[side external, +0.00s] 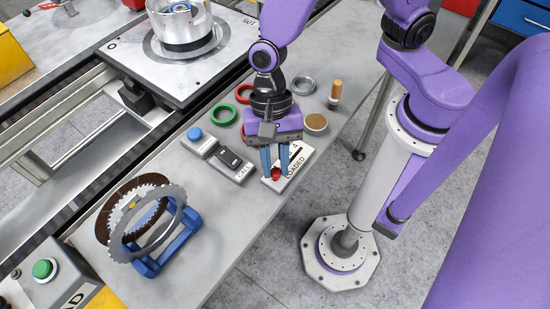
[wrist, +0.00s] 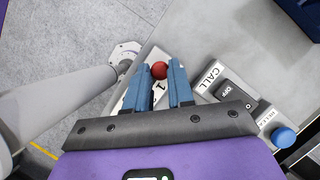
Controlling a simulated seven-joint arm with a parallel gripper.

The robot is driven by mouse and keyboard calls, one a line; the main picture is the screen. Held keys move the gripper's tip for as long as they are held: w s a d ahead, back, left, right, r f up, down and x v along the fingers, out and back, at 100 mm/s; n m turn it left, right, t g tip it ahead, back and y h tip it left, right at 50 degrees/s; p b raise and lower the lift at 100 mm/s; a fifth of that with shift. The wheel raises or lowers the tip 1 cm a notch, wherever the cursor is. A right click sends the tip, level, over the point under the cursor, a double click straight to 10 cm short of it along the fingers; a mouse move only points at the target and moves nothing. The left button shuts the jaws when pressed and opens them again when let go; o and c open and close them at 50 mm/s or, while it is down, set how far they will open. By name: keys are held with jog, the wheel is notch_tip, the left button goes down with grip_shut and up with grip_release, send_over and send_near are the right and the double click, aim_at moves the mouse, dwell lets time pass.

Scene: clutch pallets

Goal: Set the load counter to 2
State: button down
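The load counter is a white plate (side external: 299,160) marked LOADED with a row of numbers, lying on the grey bench. A 4 shows near its far end; in the wrist view, a 1 shows on the plate (wrist: 160,92) between my fingers. A round red knob (side external: 276,174) sits at its near end and also shows in the wrist view (wrist: 159,70). My gripper (side external: 275,176) points down over the plate. Its blue fingertips lie one on each side of the knob, which fills the gap. The fingers hide part of the plate and the other numbers.
A CALL switch box (side external: 231,164) and a blue button box (side external: 199,141) stand just left of the plate. Green (side external: 223,115) and grey (side external: 303,86) rings and a tan round piece (side external: 316,122) lie behind. A blue stand (side external: 166,252) with discs is at front left.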

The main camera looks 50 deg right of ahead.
aim_at(290, 168)
jog(key=shift+d, duration=2.25)
jog(key=c, duration=1)
grip_release()
jog(key=shift+r, duration=0.15)
jog(key=v, duration=1.7)
jog(key=shift+w+r, duration=0.1)
